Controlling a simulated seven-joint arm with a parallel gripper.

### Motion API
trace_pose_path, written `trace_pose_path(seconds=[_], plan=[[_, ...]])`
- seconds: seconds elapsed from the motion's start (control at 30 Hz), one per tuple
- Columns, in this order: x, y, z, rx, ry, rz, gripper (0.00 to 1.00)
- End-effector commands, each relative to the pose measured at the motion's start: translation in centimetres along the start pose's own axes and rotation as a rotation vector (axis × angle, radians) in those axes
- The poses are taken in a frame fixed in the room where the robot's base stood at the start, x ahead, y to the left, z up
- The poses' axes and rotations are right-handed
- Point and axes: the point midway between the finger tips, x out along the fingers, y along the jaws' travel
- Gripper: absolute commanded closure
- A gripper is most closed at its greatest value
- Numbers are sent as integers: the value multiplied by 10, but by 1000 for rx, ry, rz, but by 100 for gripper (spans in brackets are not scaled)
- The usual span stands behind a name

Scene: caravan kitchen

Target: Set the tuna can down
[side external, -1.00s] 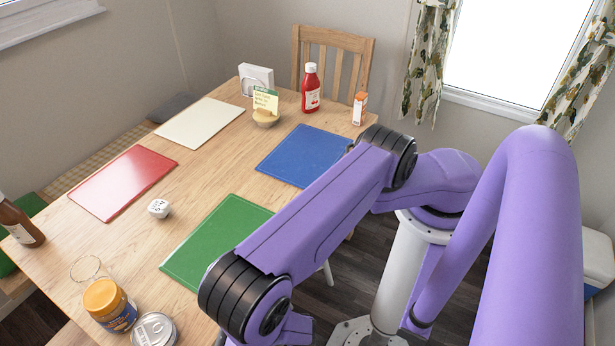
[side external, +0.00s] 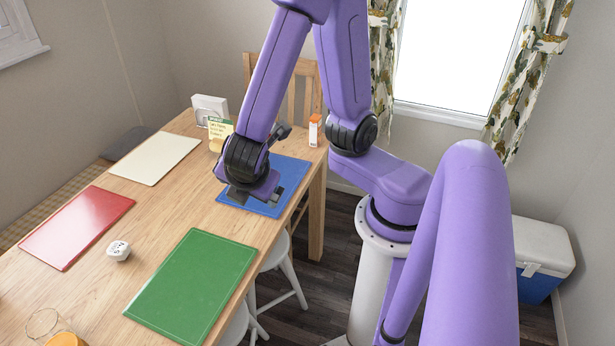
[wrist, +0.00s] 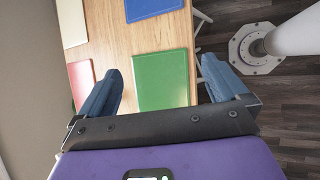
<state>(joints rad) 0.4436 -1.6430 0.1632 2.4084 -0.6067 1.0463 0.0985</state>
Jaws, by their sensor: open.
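My gripper (wrist: 160,66) is open in the wrist view, with two blue fingers apart and nothing visible between them. In the side view my gripper (side external: 262,194) is at the blue mat, partly covering it; its height above the mat is hard to tell. No tuna can is in view now. The blue mat (side external: 292,172) also shows in the wrist view (wrist: 150,8), beyond the green mat (wrist: 160,80). Whether anything lies under the gripper is hidden.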

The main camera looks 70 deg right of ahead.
Motion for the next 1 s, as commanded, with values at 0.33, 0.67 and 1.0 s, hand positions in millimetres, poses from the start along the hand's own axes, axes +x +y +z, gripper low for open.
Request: trace_pose_path(seconds=[0.33, 0.67, 1.0], plan=[[-47, -76, 43, 364, 360, -396, 0], [-62, -92, 48, 434, 448, -484, 0], [-62, -91, 48, 434, 445, -483, 0]])
